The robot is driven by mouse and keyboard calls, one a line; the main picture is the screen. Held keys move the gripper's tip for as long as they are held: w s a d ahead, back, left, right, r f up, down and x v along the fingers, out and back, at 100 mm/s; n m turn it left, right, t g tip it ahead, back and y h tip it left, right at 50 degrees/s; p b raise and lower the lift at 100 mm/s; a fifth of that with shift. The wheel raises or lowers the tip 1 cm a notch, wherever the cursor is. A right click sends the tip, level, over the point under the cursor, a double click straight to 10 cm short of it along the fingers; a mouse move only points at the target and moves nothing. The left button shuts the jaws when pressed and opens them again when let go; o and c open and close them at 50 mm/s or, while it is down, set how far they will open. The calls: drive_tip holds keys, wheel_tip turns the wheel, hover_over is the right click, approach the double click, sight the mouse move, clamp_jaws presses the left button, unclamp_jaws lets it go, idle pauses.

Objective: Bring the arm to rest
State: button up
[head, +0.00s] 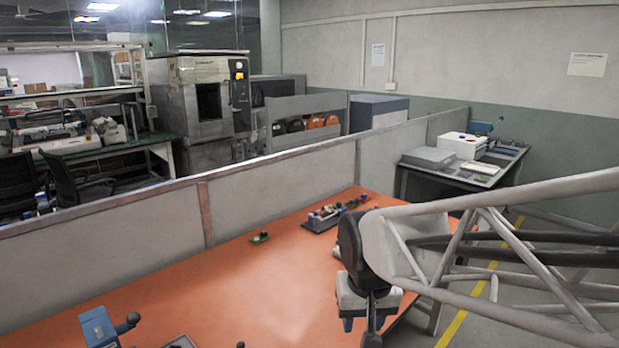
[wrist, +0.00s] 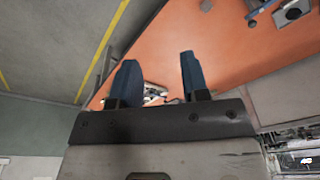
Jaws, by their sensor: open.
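My gripper (wrist: 158,75) shows in the wrist view with its two blue fingers apart and nothing held between them. In the head view my gripper (head: 358,322) hangs at the right side of the orange table (head: 230,285), below my arm. Its fingertips are partly hidden there, and its height over the table is hard to tell. The orange table (wrist: 220,60) also shows behind the fingers in the wrist view.
A small green item (head: 260,238) and a dark tray of small parts (head: 325,216) lie toward the table's back. A blue device (head: 99,327) stands at the front left. A grey partition (head: 255,203) runs along the back. The table's middle is clear.

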drive_tip(key=s+d+r+m, duration=0.1)
drive_tip(key=s+d, duration=0.8)
drive_tip(key=s, duration=0.2)
drive_tip(key=shift+d+r+t+h, duration=0.25)
drive_tip(key=shift+r+t+h, duration=0.05)
drive_tip(key=shift+r+t, duration=0.1)
idle(0.6)
